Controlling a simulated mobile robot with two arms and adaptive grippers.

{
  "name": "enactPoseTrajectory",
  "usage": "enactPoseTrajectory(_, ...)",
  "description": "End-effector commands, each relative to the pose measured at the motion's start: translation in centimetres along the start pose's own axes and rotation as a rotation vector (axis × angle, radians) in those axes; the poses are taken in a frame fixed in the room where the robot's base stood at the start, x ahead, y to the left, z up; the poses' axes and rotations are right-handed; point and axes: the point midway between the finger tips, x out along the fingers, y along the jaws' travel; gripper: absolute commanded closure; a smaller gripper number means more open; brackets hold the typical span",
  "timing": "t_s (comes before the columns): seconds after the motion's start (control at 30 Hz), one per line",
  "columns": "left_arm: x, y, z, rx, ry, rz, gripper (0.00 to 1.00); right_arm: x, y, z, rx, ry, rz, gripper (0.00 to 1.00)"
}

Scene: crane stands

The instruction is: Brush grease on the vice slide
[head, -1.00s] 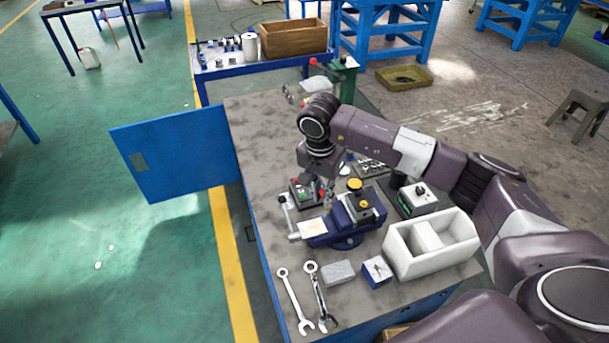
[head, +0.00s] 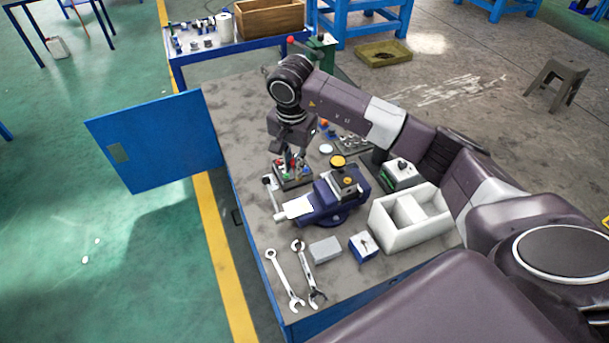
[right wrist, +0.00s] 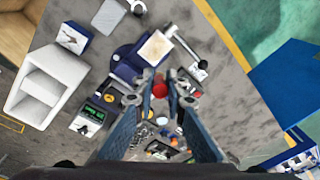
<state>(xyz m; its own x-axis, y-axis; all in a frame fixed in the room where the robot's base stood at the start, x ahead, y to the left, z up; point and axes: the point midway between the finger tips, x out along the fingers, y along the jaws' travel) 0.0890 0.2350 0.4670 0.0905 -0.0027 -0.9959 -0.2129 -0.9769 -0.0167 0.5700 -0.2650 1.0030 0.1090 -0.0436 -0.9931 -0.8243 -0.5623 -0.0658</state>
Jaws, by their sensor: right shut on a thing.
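The blue vice (head: 318,204) stands on the grey bench; a pale flat slide surface (head: 298,207) faces up at its left end. In the right wrist view, this surface (right wrist: 155,48) looks beige. My right gripper (head: 289,160) points down over a small dark rack (head: 293,181) with red and green items, behind and left of the vice, apart from the slide. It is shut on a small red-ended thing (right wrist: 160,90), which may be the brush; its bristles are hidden. A round yellow-topped thing (head: 338,161) stands behind the vice. My left gripper is out of view.
A white divided bin (head: 410,220) stands right of the vice. A grey block (head: 325,250), a blue box (head: 363,246) and two wrenches (head: 285,280) lie in front. A blue panel (head: 155,145) juts from the bench's left side. The bench's far left is bare.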

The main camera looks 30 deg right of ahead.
Motion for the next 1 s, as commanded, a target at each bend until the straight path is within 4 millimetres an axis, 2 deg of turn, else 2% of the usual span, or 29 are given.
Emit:
enactPoseTrajectory(0.1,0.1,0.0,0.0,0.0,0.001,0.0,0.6,-1.2,-1.6,0.4,-0.009,-0.02,-0.038,1.0)
enactPoseTrajectory(0.23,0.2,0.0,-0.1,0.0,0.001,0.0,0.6,-1.4,-2.3,0.5,-0.012,-0.029,-0.054,1.0)
enactPoseTrajectory(0.37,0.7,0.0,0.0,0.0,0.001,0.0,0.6,-0.6,-2.2,0.6,-0.013,-0.03,-0.055,1.0)
enactPoseTrajectory(0.7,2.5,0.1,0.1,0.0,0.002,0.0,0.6,2.8,-2.0,0.9,-0.012,-0.029,-0.055,1.0)
enactPoseTrajectory(1.0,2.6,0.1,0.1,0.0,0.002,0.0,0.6,3.2,-2.0,0.9,-0.013,-0.028,-0.056,1.0)
